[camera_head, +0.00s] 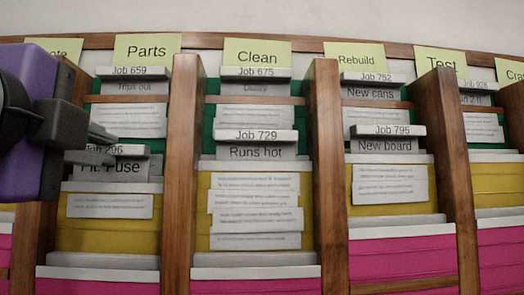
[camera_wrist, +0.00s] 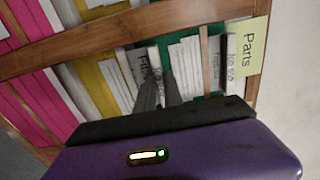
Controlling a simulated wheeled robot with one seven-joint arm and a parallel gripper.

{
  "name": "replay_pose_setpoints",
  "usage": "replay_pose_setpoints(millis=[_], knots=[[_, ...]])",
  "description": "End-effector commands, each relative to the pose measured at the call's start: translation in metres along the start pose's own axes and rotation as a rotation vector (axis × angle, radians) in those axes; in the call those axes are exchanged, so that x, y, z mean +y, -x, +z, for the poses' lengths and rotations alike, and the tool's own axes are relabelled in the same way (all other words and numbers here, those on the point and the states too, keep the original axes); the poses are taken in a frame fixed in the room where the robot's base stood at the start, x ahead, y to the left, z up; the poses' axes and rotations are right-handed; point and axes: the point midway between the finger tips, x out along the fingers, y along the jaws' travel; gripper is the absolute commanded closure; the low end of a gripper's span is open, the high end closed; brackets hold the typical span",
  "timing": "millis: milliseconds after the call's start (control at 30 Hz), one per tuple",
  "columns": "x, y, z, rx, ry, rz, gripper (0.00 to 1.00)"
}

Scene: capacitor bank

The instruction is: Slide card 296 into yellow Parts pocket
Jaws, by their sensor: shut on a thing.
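Card 296 (camera_head: 125,168), a grey card headed "Job 296" with large lettering partly covered by my fingers, stands in the Parts column at the left of the head view. Its lower edge meets the pale lip of the yellow Parts pocket (camera_head: 80,236) and is hidden there; I cannot tell how deep it sits. My gripper (camera_head: 104,146) comes in from the left, its dark fingers shut on the card's top strip. In the wrist view the fingers (camera_wrist: 162,92) meet card 296 (camera_wrist: 143,68), with the yellow pocket (camera_wrist: 94,84) beside it.
Card 659 (camera_head: 136,88) stands in the green pocket above, under the Parts label (camera_head: 147,47). A wooden divider (camera_head: 182,170) separates Parts from Clean, where card 729 (camera_head: 256,150) stands in yellow. Magenta pockets (camera_head: 100,288) lie below.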

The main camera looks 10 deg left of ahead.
Motion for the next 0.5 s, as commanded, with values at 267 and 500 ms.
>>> replay_pose_setpoints(millis=[267,500], knots=[[0.0041,0.0001,-0.0001,0.000,0.000,0.000,1.00],[0.0041,0.0000,0.0000,0.000,0.000,0.000,0.63]])
